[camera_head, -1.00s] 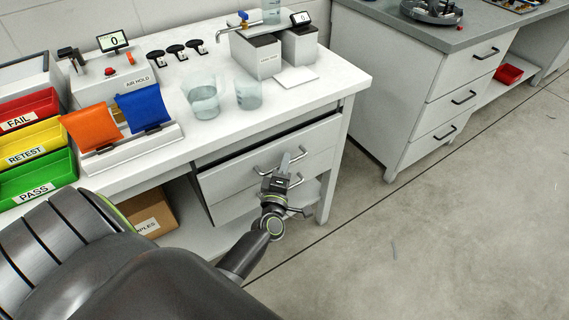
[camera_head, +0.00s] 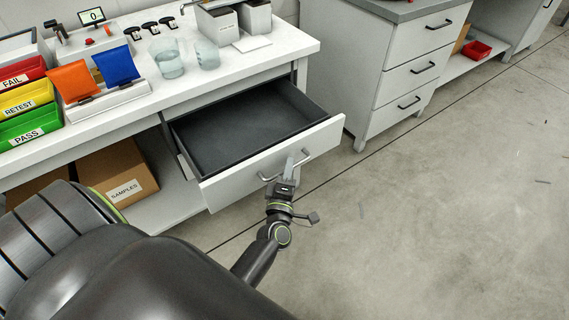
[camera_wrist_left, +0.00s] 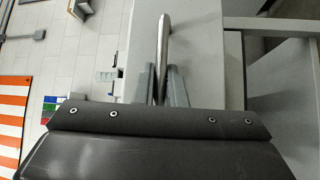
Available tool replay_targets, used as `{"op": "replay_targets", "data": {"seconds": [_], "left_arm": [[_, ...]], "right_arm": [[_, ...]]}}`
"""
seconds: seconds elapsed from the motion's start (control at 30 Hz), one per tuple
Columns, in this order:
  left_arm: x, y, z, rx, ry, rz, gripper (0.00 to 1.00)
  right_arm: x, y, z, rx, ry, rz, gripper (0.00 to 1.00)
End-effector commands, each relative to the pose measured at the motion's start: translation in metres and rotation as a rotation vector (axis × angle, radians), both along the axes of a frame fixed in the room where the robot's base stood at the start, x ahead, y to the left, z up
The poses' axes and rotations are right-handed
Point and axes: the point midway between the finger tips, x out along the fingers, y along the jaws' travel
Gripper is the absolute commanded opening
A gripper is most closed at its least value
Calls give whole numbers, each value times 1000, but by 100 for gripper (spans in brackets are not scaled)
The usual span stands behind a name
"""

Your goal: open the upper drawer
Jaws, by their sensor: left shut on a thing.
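The upper drawer (camera_head: 250,122) of the white bench is pulled well out, and its dark empty inside shows in the head view. Its white front (camera_head: 235,183) carries a metal bar handle (camera_head: 267,177). My left gripper (camera_head: 290,166) is shut on this handle near its middle. In the left wrist view the handle (camera_wrist_left: 164,35) runs between the two fingers of the left gripper (camera_wrist_left: 162,85). The lower drawer is hidden behind the pulled-out front. My right gripper is not in view.
The bench top (camera_head: 215,80) holds two glass beakers (camera_head: 169,60) and coloured bins (camera_head: 30,127) at left. A cardboard box (camera_head: 115,172) sits on the shelf below. A grey drawer cabinet (camera_head: 400,65) stands at right.

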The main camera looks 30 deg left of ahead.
Motion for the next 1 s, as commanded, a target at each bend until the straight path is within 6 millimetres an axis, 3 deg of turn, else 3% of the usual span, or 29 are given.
{"op": "replay_targets", "data": {"seconds": [0.2,0.53,0.57,0.63,1.0], "left_arm": [[-4,-10,0,-3,-1,-1,0],[-4,-11,0,-3,-1,-1,0],[-4,-11,0,-3,-1,-1,12],[-4,-11,0,-3,-1,-1,20],[-3,-12,-1,-2,-1,0,20]], "right_arm": [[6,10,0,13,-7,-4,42],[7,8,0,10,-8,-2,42],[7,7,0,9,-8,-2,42],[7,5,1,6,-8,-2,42],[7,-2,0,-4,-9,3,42]]}}
